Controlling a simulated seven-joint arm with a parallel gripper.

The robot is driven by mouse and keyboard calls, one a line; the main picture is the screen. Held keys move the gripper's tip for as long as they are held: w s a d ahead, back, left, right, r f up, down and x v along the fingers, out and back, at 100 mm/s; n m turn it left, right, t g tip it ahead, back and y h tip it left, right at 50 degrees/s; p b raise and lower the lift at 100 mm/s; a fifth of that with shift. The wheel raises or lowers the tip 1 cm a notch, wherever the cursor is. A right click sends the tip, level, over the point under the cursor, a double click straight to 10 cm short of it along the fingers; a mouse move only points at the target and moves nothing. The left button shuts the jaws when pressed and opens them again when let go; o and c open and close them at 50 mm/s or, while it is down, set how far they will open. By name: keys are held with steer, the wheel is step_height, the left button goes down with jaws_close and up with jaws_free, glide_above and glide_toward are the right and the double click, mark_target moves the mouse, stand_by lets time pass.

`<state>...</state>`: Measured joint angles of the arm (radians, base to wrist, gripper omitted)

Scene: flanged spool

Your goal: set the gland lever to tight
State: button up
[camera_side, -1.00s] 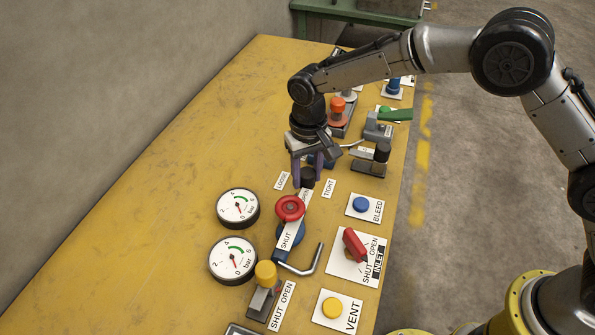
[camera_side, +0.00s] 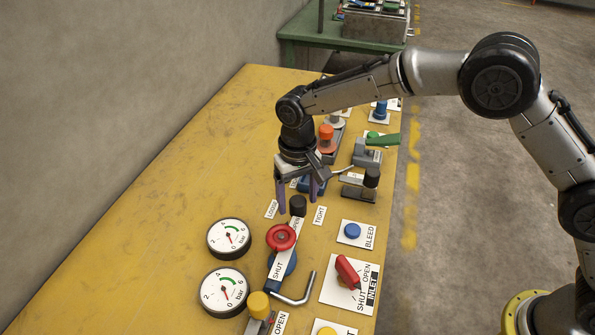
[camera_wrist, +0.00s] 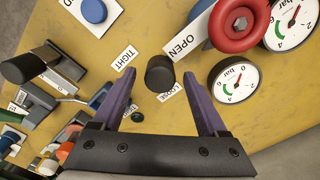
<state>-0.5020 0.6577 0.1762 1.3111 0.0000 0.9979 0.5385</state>
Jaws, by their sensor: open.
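The gland lever's black knob (camera_side: 298,205) stands between the LOOSE label (camera_side: 271,209) and the TIGHT label (camera_side: 319,215). My gripper (camera_side: 297,199) is above it, pointing down, with its purple fingers apart. In the wrist view the knob (camera_wrist: 160,73) shows between the two fingertips (camera_wrist: 160,77), with a gap on each side. The TIGHT label (camera_wrist: 124,57) is to its upper left and the LOOSE label (camera_wrist: 165,95) is just below it. The lever's arm is mostly hidden, so I cannot tell its exact setting.
A red handwheel (camera_side: 281,237) with SHUT and OPEN marks stands close in front of the knob. Two gauges (camera_side: 229,238) lie to the left. A blue BLEED button (camera_side: 353,230) and red INLET handle (camera_side: 347,270) are to the right. Several other levers stand behind my gripper.

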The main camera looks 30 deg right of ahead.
mark_target(298, 200)
step_height(298, 200, up, 12)
steer(key=shift+r, duration=0.2)
steer(key=shift+w+a+f, duration=0.1)
steer(key=shift+w+a, duration=0.05)
steer(key=shift+w, duration=0.1)
steer(key=c, duration=0.4)
steer(key=w+n, duration=0.1)
steer(key=f+n+t+y, duration=0.1)
steer(key=n, duration=0.1)
steer(key=w+a+f+n+t, duration=0.1)
steer(key=shift+w+a, duration=0.1)
steer(key=shift+w, duration=0.2)
steer(key=c, duration=0.7)
steer(key=shift+w+f+n+t+y, duration=0.15)
steer(key=shift+n+t+y, duration=0.15)
steer(key=shift+n+t, duration=0.3)
jaws_close()
step_height(298, 200, down, 9)
steer(key=s, duration=0.1)
steer(key=shift+d+f+n, duration=0.2)
steer(key=shift+d+n, duration=0.15)
steer(key=shift+n, duration=0.05)
